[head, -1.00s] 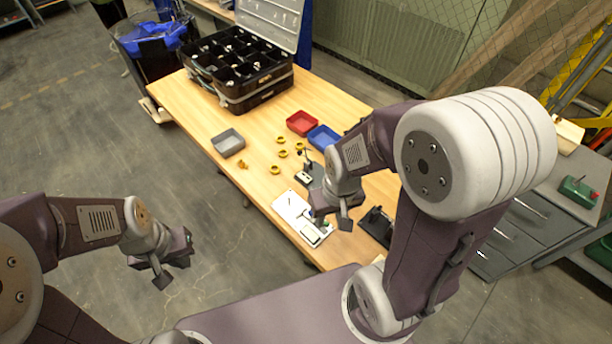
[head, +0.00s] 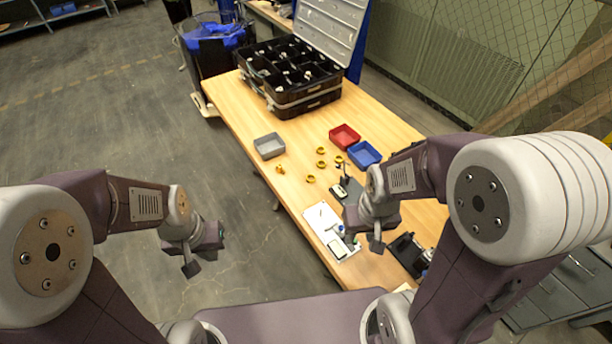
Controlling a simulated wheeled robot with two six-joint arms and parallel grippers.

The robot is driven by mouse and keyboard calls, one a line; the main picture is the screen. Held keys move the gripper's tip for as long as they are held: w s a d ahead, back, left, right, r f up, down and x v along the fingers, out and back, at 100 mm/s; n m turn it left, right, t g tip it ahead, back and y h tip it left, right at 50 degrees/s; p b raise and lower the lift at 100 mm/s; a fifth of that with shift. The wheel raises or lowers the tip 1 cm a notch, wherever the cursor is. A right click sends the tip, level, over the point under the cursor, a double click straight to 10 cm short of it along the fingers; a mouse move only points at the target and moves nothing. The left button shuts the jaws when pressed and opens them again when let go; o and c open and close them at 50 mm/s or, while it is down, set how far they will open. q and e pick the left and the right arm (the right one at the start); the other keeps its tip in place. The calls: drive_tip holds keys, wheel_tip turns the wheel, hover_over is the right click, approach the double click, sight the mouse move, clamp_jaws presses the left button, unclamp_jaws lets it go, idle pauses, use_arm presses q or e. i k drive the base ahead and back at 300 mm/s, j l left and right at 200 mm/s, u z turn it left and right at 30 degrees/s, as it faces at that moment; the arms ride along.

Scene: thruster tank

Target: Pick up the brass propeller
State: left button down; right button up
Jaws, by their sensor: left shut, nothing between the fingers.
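The brass propeller (head: 280,169) looks like a small golden piece lying on the wooden table, just in front of the grey tray and near the table's left edge. Several yellow rings lie to its right, one of them here (head: 310,179). My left gripper (head: 206,256) is shut and empty, over the floor left of the table, well short of the propeller. My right gripper (head: 372,238) hangs above the near part of the table, beside the white board, right of and nearer than the propeller. Its fingers are too unclear to judge.
The wooden table (head: 235,110) holds a grey tray (head: 269,146), a red tray (head: 344,136), a blue tray (head: 364,154), a white board (head: 322,222), and a black open-lidded organiser case (head: 300,95) at the back. The tabletop left of the grey tray is clear.

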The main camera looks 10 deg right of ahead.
sight(279, 166)
drive_tip(key=i+j+z, duration=0.5)
drive_tip(key=j, duration=0.25)
drive_tip(key=i+j+z, duration=0.25)
drive_tip(key=j, duration=0.15)
drive_tip(key=i+j+z, duration=0.2)
drive_tip(key=j, duration=0.25)
drive_tip(key=j+z, duration=0.25)
drive_tip(key=j, duration=0.2)
drive_tip(key=i+j+z, duration=0.1)
drive_tip(key=j+z, duration=0.15)
drive_tip(key=j, duration=0.3)
drive_tip(key=j+z, duration=0.25)
drive_tip(key=j, duration=0.25)
